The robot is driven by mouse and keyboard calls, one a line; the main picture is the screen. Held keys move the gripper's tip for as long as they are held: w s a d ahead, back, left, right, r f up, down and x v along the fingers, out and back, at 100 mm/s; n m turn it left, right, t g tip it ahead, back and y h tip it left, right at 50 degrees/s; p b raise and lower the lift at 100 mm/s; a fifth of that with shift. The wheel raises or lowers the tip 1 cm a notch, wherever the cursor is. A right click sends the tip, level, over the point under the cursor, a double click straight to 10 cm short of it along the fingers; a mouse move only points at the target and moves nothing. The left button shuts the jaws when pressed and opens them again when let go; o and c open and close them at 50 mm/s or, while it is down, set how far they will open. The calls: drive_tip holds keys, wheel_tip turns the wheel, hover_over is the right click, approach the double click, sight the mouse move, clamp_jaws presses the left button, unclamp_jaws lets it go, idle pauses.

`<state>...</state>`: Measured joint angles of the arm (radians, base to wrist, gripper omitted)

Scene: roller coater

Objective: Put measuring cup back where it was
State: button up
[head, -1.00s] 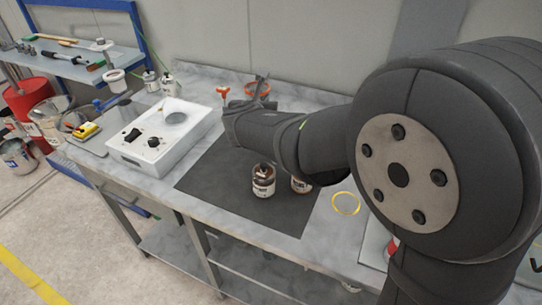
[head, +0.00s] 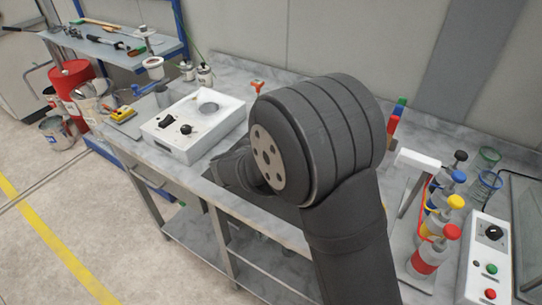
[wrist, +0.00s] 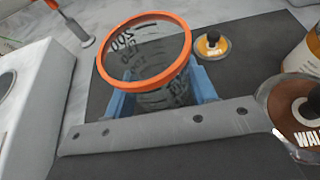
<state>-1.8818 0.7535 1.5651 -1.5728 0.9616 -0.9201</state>
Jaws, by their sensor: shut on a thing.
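The measuring cup (wrist: 150,62) is clear, with dark markings and an orange rim, and shows in the wrist view. My gripper (wrist: 163,94) has its blue fingers on both sides of the cup and is shut on it. The cup is over or on the dark mat (wrist: 110,88); I cannot tell whether its base touches. In the head view my arm hides the gripper, the cup and most of the mat.
A white box with knobs (head: 185,128) stands left of the mat. Amber bottles (wrist: 212,46) are close right of the cup. An orange-topped tool (head: 257,85) is at the back. Colour-capped bottles (head: 427,255) and a control box (head: 490,255) stand right.

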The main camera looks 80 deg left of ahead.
drive_tip(key=shift+f, duration=1.65)
drive_tip(key=shift+f, duration=0.15)
drive_tip(key=o, duration=1)
drive_tip(key=shift+r, duration=0.2)
drive_tip(key=v, duration=1.2)
drive_tip(key=shift+f, duration=0.1)
